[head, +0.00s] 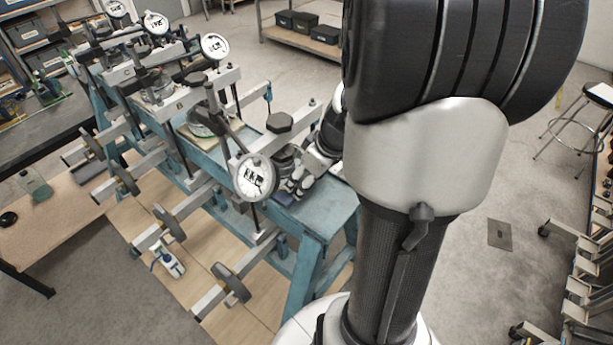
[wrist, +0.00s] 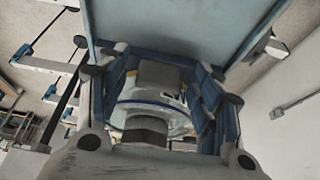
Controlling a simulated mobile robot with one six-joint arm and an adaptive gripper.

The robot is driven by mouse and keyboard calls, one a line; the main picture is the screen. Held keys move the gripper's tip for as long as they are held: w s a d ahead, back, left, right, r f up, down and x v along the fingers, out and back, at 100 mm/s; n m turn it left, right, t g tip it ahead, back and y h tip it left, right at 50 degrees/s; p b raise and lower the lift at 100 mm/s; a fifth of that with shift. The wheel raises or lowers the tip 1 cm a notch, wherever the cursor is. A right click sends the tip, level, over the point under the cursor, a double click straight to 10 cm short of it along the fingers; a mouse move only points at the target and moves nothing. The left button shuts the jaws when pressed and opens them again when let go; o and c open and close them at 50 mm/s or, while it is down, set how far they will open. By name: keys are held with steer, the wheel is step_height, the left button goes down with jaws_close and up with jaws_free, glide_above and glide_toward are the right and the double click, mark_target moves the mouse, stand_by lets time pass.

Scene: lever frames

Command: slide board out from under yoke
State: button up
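My gripper (head: 298,184) is low over the near end of the blue bench, beside the nearest lever frame. In the wrist view its two blue-padded fingers (wrist: 162,85) stand apart, with a grey round part and a clear rim visible between them. I cannot tell whether they touch it. The nearest yoke (head: 262,137) has a pale crossbar, and a black knob (head: 280,122) shows beside it. My arm hides part of this frame. I cannot make out a board under this yoke. A tan board (head: 184,133) shows beneath the cell of the frame behind it.
The blue bench (head: 325,208) carries several lever frames in a row. A white dial (head: 255,177) stands close left of my gripper. Lever arms with weights (head: 232,283) stick out left. A stool (head: 590,100) and racks stand right, with open floor between.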

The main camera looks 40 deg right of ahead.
steer(key=shift+r, duration=0.1)
steer(key=c, duration=1.1)
steer(key=shift+s, duration=0.1)
